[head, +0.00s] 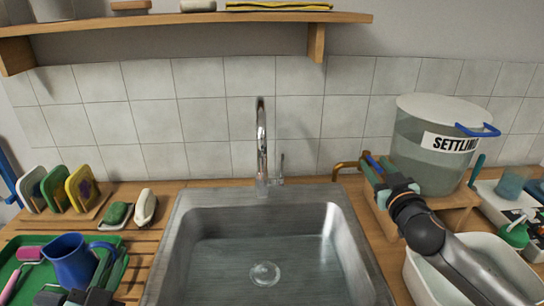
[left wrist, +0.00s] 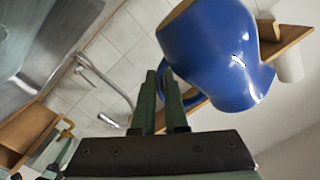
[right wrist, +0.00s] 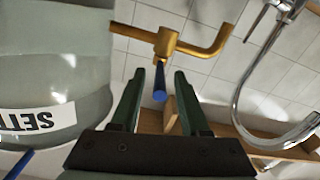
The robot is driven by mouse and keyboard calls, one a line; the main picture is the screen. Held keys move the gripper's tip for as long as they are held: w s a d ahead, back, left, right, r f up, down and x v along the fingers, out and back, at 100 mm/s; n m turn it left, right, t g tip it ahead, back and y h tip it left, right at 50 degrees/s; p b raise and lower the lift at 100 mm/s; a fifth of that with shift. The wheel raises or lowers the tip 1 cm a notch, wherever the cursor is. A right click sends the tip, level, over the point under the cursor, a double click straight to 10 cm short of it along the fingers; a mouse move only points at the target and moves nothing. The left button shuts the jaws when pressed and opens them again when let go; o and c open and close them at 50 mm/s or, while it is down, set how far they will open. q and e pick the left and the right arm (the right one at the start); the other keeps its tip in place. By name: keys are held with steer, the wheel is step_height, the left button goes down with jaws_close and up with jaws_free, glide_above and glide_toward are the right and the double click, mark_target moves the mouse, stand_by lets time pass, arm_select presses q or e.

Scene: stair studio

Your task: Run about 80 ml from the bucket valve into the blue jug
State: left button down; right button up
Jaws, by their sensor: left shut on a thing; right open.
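The blue jug (head: 68,262) is at the lower left of the head view, over the green tray, and fills the upper right of the left wrist view (left wrist: 210,55). My left gripper (left wrist: 163,92) is shut on the jug's handle. I cannot tell whether the jug touches the tray. The clear bucket (head: 432,155), labelled "SETTLIN...", stands on a wooden stand at the right. Its brass valve (right wrist: 165,42) has a spout and a blue lever (right wrist: 160,85). My right gripper (right wrist: 157,88) is open, its fingers either side of the lever. In the head view it partly hides the valve.
The steel sink (head: 345,250) with its tap (head: 262,145) lies between jug and bucket. A white basin (head: 500,262) is under my right arm. Sponges in a rack (head: 60,190) and a soap dish (head: 115,222) are at the left. A wooden shelf (head: 190,20) hangs above.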

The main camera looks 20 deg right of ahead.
jaws_close()
stand_by(0.3)
stand_by(1.1)
